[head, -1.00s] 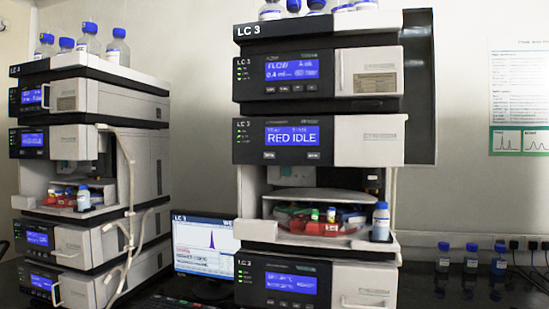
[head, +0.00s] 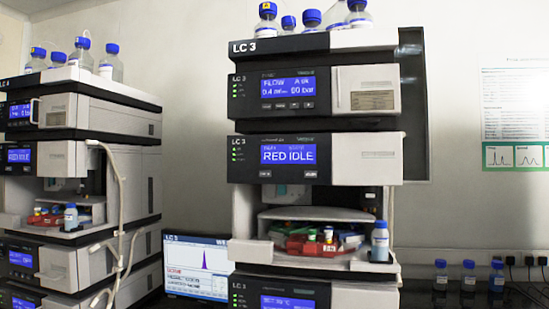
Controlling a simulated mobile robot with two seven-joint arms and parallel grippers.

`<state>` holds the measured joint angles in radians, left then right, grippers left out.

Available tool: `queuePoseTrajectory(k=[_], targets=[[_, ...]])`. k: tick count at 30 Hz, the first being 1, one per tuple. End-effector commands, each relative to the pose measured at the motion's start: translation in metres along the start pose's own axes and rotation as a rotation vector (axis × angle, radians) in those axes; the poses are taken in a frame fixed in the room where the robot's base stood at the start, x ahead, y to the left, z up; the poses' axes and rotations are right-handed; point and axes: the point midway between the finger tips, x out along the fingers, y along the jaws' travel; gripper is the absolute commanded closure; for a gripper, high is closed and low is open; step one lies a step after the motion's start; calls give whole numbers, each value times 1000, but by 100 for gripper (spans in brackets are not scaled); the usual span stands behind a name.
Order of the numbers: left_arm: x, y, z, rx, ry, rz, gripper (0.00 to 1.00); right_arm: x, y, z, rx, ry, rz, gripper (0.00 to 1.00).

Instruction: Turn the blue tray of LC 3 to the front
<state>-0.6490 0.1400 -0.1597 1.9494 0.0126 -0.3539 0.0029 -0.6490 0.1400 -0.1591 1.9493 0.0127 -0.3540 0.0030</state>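The LC 3 stack (head: 318,93) stands in the middle of the head view. Its sampler module has an open bay with a round tray carousel (head: 318,214) inside. A red tray (head: 308,248) with small coloured-cap vials faces the front. A bluish tray (head: 351,239) shows partly at the right, behind the red one, and a greenish tray (head: 290,227) partly at the left; their exact colours are hard to tell. The module display (head: 288,154) reads "RED IDLE". Neither of my grippers is in view.
A bottle with a blue cap (head: 380,241) stands at the bay's front right corner. A second, similar stack (head: 80,120) stands at the left. A monitor (head: 197,264) marked LC 3 is between them. Several blue-capped bottles (head: 469,275) stand at the right; more sit on top of the stacks.

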Motion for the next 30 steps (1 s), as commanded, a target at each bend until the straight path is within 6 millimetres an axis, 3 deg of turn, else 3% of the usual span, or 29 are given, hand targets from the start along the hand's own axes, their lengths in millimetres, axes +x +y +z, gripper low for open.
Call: queuePoseTrajectory(k=[3,6,7,30], targets=[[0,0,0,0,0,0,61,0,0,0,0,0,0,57],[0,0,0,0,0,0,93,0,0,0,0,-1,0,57],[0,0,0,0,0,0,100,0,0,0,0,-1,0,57],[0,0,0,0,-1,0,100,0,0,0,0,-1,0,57]])
